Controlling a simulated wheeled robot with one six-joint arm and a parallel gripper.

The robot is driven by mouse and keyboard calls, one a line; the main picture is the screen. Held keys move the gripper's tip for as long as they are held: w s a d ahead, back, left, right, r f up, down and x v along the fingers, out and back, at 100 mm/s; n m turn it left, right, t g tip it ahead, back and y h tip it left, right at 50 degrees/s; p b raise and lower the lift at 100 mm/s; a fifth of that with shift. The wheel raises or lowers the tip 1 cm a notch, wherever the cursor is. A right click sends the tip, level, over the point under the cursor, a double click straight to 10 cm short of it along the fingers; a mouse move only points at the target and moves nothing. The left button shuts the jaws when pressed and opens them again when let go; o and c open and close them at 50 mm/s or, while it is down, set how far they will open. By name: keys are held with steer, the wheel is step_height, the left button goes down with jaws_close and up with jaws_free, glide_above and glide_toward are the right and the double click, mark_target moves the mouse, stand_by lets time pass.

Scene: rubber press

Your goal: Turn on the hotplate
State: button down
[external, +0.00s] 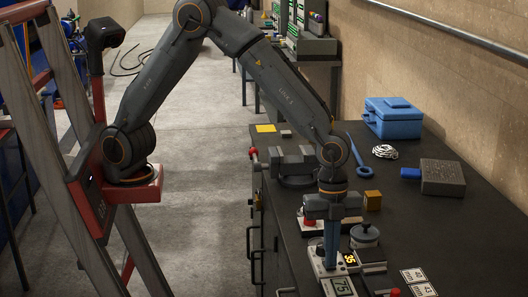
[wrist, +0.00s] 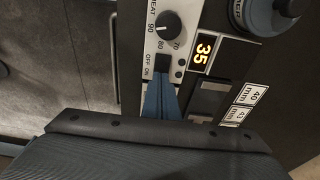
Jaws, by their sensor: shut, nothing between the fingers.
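The hotplate's white control panel (wrist: 133,60) shows in the wrist view with a black HEAT knob (wrist: 168,24) and an OFF/ON switch (wrist: 163,62) below it. In the external view my gripper (external: 331,266) points down over the panel.
A grey lidded round part (external: 364,237) stands right of my gripper. A vise (external: 295,165), orange block (external: 373,200), blue box (external: 391,117) and dark block (external: 443,178) sit farther back.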

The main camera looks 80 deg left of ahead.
steer(key=shift+f, duration=0.1)
stand_by(0.3)
steer(key=shift+s+d+f+y+p, duration=0.15)
steer(key=shift+y+p, duration=0.15)
steer(key=shift+p, duration=0.1)
steer(key=shift+a, duration=0.9)
steer(key=shift+r, duration=0.3)
step_height(320, 180, up, 14)
steer(key=a, duration=0.2)
steer(key=shift+f, duration=0.2)
